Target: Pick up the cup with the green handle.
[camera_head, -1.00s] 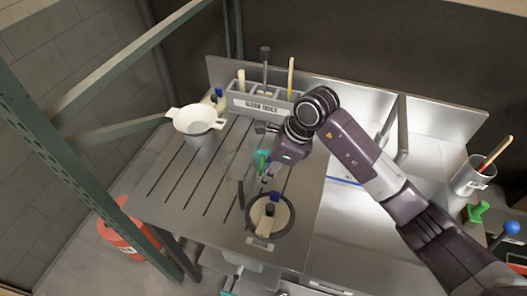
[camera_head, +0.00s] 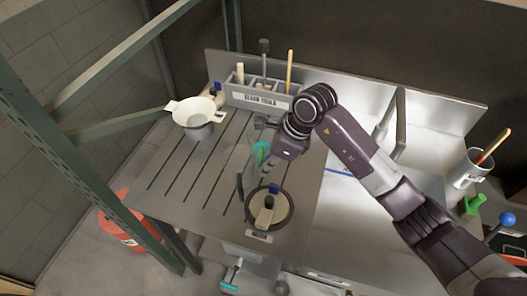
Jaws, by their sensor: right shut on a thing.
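The clear cup (camera_head: 237,160) stands on the grooved steel drainboard and is hard to see against it. Its green handle (camera_head: 261,151) is on the right side, toward my right gripper. My right gripper (camera_head: 265,158) reaches in from the right and is shut on the green handle. The wrist and fingers hide part of the handle. I cannot tell whether the cup is clear of the surface. My left gripper is not in view.
A grey tool rack (camera_head: 232,99) stands behind.

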